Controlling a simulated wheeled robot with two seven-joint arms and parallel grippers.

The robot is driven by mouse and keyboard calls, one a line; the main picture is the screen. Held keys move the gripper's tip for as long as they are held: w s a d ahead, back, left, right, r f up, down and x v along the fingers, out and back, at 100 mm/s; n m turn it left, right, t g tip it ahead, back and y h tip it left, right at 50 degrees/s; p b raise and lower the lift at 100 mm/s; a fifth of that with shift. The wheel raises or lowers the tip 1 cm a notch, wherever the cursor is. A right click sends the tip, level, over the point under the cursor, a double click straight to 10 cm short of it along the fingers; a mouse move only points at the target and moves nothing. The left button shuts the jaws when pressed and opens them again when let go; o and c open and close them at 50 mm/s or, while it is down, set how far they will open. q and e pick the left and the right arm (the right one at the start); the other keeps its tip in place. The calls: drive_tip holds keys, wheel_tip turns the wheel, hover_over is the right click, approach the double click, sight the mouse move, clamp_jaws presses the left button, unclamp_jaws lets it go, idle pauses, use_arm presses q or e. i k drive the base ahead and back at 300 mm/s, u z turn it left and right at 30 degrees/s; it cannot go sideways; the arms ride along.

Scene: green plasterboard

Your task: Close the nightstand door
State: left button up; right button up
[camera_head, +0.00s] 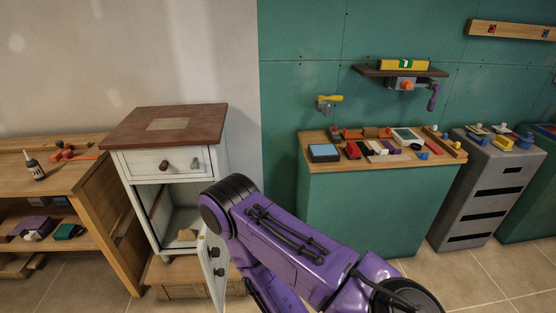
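The white nightstand (135,163) with a brown wooden top stands left of centre in the head view. Its upper drawer with a dark round knob is shut. Its door (216,287) is open, swung out towards me from the right side of the lower compartment, with dark knobs on it. A small tan object (186,235) lies inside the compartment. My purple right arm crosses in front of the door's right part and hides some of it. The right arm's forearm runs down out of the bottom edge, so its gripper does not show. My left gripper does not show.
A wooden shelf unit (88,178) with a bottle and tools stands close on the left. A green cabinet (345,205) with a tool-covered wooden top and a grey drawer cabinet (475,190) stand to the right. Tiled floor shows in front.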

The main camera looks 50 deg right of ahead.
sight(214, 270)
drive_tip(key=z, duration=1.05)
drive_tip(key=i, duration=1)
